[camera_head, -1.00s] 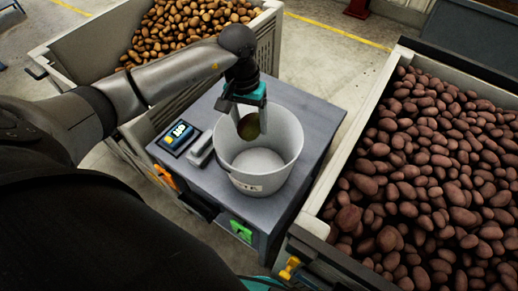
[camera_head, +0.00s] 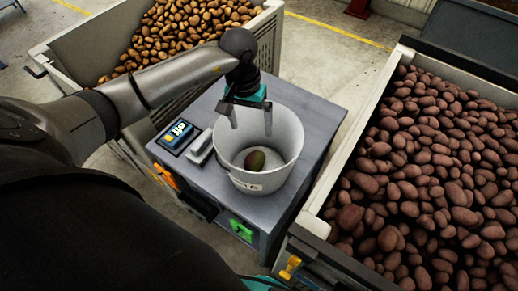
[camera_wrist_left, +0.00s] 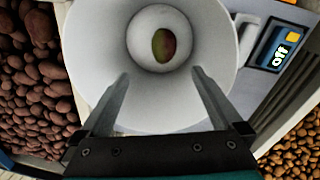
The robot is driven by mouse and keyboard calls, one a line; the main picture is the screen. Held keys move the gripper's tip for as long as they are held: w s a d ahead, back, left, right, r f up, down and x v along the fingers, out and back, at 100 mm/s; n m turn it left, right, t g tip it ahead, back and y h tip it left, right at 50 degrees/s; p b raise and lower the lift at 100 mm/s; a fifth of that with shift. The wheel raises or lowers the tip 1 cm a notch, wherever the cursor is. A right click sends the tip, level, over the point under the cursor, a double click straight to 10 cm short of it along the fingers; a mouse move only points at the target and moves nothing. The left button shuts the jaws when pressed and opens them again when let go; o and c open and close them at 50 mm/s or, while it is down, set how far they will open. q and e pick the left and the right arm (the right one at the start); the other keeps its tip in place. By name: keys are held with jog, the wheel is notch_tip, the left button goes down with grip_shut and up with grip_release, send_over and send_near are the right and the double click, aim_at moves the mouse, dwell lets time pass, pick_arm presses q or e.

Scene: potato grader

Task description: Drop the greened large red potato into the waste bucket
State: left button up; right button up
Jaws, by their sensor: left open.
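The greened red potato (camera_head: 255,160) lies inside the white waste bucket (camera_head: 291,133), at its bottom. In the left wrist view the potato (camera_wrist_left: 163,44) shows green on one side and reddish on the other, within the bucket (camera_wrist_left: 90,40). My left gripper (camera_head: 251,128) is open and empty above the bucket's mouth, its two fingers pointing down toward the inside. In the left wrist view its fingertips (camera_wrist_left: 160,73) stand wide apart with nothing between them. My right gripper is not in view.
The bucket stands on a grey cabinet top (camera_head: 320,118) beside a scale display (camera_head: 179,135). A crate of red potatoes (camera_head: 330,187) stands on the right. A crate of yellowish potatoes (camera_head: 82,40) stands at the back left.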

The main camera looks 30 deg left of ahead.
pick_arm(q)
notch_tip(320, 180, up, 15)
jog(key=a+b, duration=0.1)
jog(key=shift+r, duration=0.15)
jog(key=shift+s+a, duration=0.1)
jog(key=shift+s, duration=0.1)
dwell(0.5)
